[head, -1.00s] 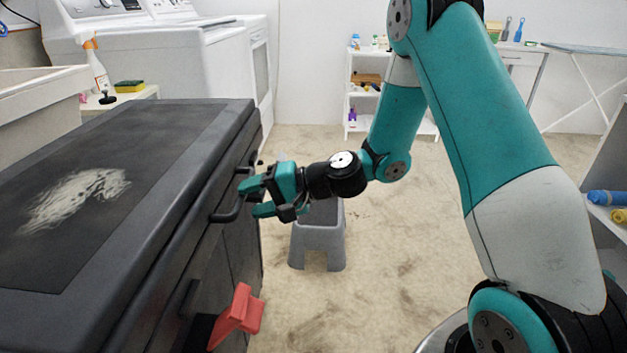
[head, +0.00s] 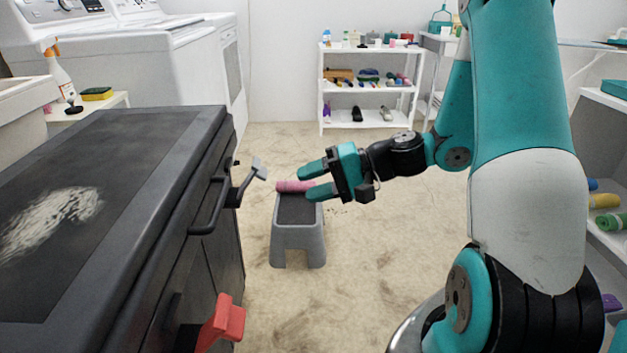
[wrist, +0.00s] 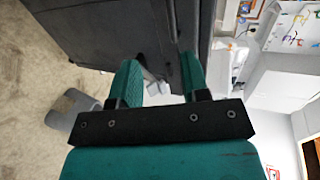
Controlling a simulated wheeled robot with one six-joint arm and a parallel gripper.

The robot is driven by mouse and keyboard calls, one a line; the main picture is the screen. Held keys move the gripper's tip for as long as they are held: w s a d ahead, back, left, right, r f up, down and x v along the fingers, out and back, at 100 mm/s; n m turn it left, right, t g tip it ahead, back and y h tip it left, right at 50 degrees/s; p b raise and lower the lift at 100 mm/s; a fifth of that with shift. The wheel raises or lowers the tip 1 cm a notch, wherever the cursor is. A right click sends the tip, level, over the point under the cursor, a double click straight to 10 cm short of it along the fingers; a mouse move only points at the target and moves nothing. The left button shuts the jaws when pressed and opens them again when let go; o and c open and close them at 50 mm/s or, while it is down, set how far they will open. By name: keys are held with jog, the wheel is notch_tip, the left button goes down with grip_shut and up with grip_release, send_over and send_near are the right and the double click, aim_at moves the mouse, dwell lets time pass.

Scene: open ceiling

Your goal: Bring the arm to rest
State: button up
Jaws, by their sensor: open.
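My gripper (head: 311,181) is open and empty, with its teal fingers pointing left. In the head view it is in front of a grey step stool (head: 299,241) and a pink rolled thing (head: 294,186) that appears to lie on the stool's top. It is apart from the dark cabinet (head: 236,275) and its black handle (head: 209,209). My teal arm reaches in from the right. In the wrist view the two fingers (wrist: 158,80) are spread, with the cabinet beyond them.
A grey-headed tool (head: 259,168) sticks out at the cabinet's edge. A red thing (head: 222,322) juts out lower on the cabinet. White shelves (head: 325,95) stand at the back, a grey shelf unit (head: 603,150) at right.

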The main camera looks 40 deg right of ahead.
dwell(0.4)
jog(key=s+a+r+n+g+h, duration=0.35)
jog(key=s+a+n+g, duration=0.4)
jog(key=a, duration=0.55)
jog(key=s+a+r+n+h, duration=0.2)
jog(key=s+n, duration=0.1)
jog(key=s, duration=0.2)
jog(key=s+a+r+n+h, duration=0.1)
jog(key=s+r+n+h, duration=0.15)
jog(key=s, duration=0.35)
notch_tip(320, 180, up, 27)
jog(key=p, duration=2.7)
jog(key=shift+w+r+n, duration=0.15)
jog(key=shift+w+n, duration=0.15)
